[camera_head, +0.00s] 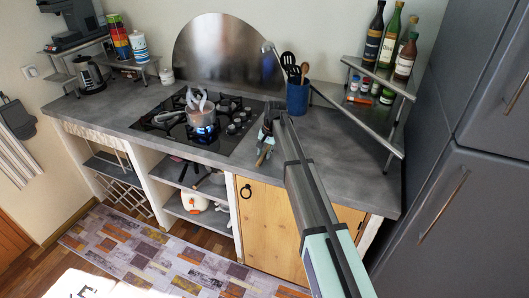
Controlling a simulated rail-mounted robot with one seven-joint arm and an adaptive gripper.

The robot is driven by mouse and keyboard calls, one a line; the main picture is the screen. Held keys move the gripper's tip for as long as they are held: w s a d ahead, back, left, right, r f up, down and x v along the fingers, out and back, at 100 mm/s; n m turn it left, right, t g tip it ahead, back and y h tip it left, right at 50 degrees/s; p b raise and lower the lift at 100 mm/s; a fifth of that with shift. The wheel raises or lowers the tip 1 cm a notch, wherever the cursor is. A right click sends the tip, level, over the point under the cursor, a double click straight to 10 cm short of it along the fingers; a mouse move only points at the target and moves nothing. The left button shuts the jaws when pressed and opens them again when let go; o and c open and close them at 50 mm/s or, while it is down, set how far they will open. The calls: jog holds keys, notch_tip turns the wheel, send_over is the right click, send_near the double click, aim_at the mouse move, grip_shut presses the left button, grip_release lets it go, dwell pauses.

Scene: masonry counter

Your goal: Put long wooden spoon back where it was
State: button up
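My gripper (266,142) is over the counter's front edge, left of the blue utensil pot, seen small and partly hidden by its own wrist. A small tan, wood-coloured piece (262,159) shows at its fingertips. It may be an end of the long wooden spoon, but most of it is hidden, and I cannot tell whether the fingers are closed on it. The blue utensil pot (297,97) stands upright on the counter behind my gripper. It holds black utensils (288,60) and a brown wooden-looking utensil (304,70).
A steaming pot (201,122) stands on the black hob (165,130) to the left. A metal corner shelf (376,112) with bottles (388,40) and small jars is at the right, beside tall grey cabinets (470,180). Bare counter (335,150) lies between.

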dwell(0.4)
jog(key=d+r+b, duration=0.3)
jog(key=r+b, duration=0.3)
jog(key=r, duration=1.1)
jog(key=shift+s, duration=0.45)
jog(key=shift+d, duration=0.1)
dwell(0.7)
